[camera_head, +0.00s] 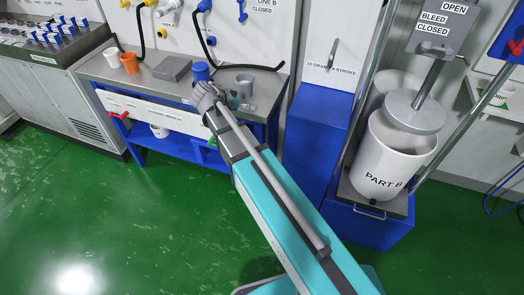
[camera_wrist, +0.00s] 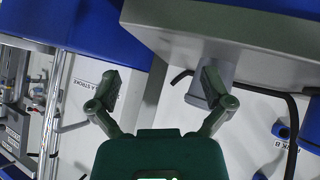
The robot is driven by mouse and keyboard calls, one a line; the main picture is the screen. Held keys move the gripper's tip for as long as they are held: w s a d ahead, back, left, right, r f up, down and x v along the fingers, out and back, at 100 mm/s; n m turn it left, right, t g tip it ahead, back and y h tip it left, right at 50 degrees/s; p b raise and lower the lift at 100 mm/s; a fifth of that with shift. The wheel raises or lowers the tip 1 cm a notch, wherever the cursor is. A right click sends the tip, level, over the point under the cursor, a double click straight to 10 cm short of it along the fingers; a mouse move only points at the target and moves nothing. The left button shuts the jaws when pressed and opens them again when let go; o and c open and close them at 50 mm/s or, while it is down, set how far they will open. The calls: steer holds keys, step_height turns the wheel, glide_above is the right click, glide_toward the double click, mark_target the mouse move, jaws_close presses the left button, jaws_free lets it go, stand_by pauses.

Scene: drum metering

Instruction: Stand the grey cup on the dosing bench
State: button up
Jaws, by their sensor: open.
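The grey cup (camera_head: 244,85) stands upright near the right end of the grey-topped bench (camera_head: 205,92). My gripper (camera_head: 234,101) is at the bench's front right, close in front of the cup, partly hidden by my arm. In the wrist view the picture is turned over, and my gripper (camera_wrist: 160,90) is open with dark green fingers spread and nothing between them. The grey cup (camera_wrist: 195,97) shows behind the right-hand finger, not between the fingers. I cannot tell whether the finger touches it. The bench's name is not readable.
A blue cup (camera_head: 200,71), a grey block (camera_head: 172,68), an orange cup (camera_head: 130,63) and a white cup (camera_head: 112,56) stand on the bench. A blue cabinet (camera_head: 313,125) is right of it, then a white Part B drum (camera_head: 388,155). Green floor is free in front.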

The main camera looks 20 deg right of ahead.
steer(key=s+d+f+n+g+y, duration=0.1)
steer(key=s+f+n+g+y, duration=0.1)
steer(key=s, duration=0.6)
steer(key=s+d+f+n+g+y, duration=0.1)
steer(key=s+f+n+y, duration=0.3)
steer(key=s, duration=0.5)
steer(key=n+g+y, duration=0.1)
steer(key=n+y, duration=0.1)
steer(key=y, duration=0.1)
steer(key=shift+s+d+f, duration=0.15)
steer(key=shift+s, duration=0.1)
